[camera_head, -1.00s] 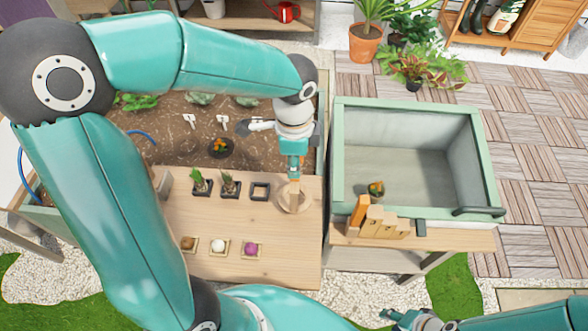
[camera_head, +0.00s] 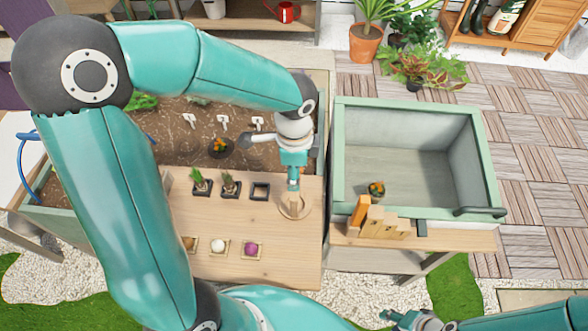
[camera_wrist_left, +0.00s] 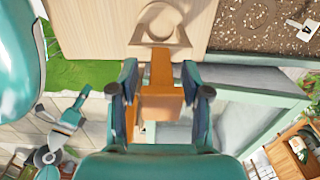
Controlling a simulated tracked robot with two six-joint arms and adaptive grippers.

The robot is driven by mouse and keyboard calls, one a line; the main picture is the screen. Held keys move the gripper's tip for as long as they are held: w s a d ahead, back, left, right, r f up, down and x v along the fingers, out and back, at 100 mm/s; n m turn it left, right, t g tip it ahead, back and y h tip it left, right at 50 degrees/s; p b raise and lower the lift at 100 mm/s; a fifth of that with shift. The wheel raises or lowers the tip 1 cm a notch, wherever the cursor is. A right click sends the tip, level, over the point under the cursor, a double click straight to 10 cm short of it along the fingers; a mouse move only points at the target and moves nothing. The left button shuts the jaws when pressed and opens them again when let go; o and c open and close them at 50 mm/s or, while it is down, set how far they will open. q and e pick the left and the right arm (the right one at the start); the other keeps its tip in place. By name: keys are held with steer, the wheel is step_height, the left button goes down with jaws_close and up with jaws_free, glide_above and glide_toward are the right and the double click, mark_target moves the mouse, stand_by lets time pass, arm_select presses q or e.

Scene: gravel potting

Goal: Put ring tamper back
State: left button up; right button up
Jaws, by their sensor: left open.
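The ring tamper, a pale wooden ring (camera_head: 294,208) with an upright handle, stands near the right end of the wooden work board. In the left wrist view its ring (camera_wrist_left: 160,14) shows over the board and its orange-brown handle (camera_wrist_left: 160,68) rises between the fingers. My left gripper (camera_head: 293,186) is over the ring. In the left wrist view the left gripper (camera_wrist_left: 158,88) is open, its fingers apart on both sides of the handle. My right gripper (camera_head: 390,317) is low at the bottom right, away from the tamper; its jaws are too small to read.
Small pots (camera_head: 230,188) and a row of small dishes (camera_head: 218,247) share the work board (camera_head: 300,255). A soil bed (camera_head: 170,150) lies behind the board.

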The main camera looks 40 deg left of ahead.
arm_select(q)
steer(key=shift+r, duration=0.1)
step_height(320, 180, up, 12)
steer(key=shift+s+r+p, duration=0.1)
steer(key=shift+p, duration=0.25)
stand_by(0.6)
